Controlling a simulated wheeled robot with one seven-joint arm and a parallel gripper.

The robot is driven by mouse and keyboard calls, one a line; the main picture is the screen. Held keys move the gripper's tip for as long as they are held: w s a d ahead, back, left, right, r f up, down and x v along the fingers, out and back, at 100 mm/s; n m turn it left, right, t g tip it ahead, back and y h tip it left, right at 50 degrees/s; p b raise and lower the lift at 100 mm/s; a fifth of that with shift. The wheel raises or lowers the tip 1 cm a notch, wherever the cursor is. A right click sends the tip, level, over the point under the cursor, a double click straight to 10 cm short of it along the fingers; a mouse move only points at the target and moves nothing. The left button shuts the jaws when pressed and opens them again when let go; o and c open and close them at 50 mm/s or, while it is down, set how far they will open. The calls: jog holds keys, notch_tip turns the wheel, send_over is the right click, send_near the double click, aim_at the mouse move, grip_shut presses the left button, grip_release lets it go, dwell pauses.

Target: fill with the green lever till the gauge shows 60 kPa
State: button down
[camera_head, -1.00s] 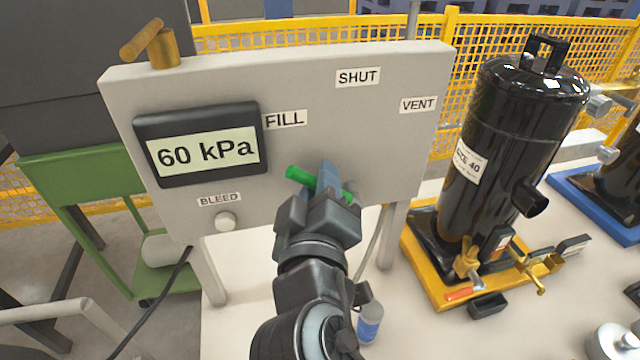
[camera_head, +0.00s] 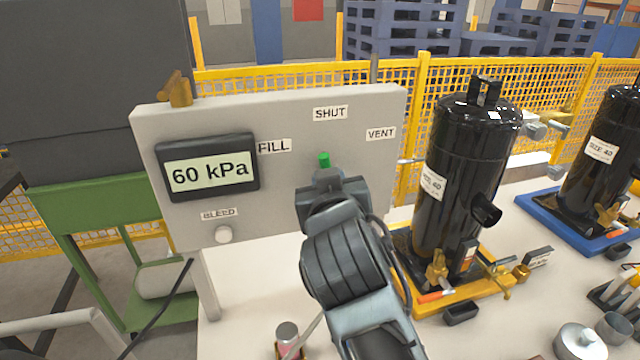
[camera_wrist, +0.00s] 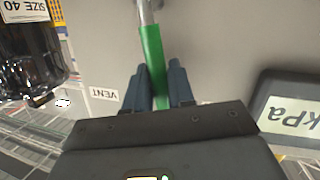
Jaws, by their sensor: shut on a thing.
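The gauge (camera_head: 209,174) on the grey panel reads 60 kPa; part of it also shows in the wrist view (camera_wrist: 291,115). The green lever (camera_head: 323,159) now points up toward the SHUT label (camera_head: 330,113), away from the FILL label (camera_head: 274,146) at its left. My gripper (camera_head: 327,183) is in front of the panel at the lever. In the wrist view my gripper (camera_wrist: 163,85) is shut with its two fingers either side of the green lever (camera_wrist: 152,58). In the head view the gripper hides the lever's lower part and pivot.
The panel (camera_head: 290,215) also carries a VENT label (camera_head: 381,133) and a white BLEED button (camera_head: 223,235). A black compressor (camera_head: 465,180) stands on a yellow base at the right, near my arm. A small cylinder (camera_head: 287,335) stands on the white table below.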

jog(key=shift+w+d+r+m+y, duration=0.15)
jog(key=shift+d+m+y, duration=0.15)
jog(key=shift+d+m, duration=0.4)
jog(key=shift+p, duration=0.3)
jog(key=c, duration=1.1)
grip_release()
jog(key=shift+o, duration=0.2)
jog(key=b+v, duration=0.1)
jog(key=v, duration=0.6)
jog(key=shift+s+r, duration=0.2)
jog(key=shift+s, duration=0.1)
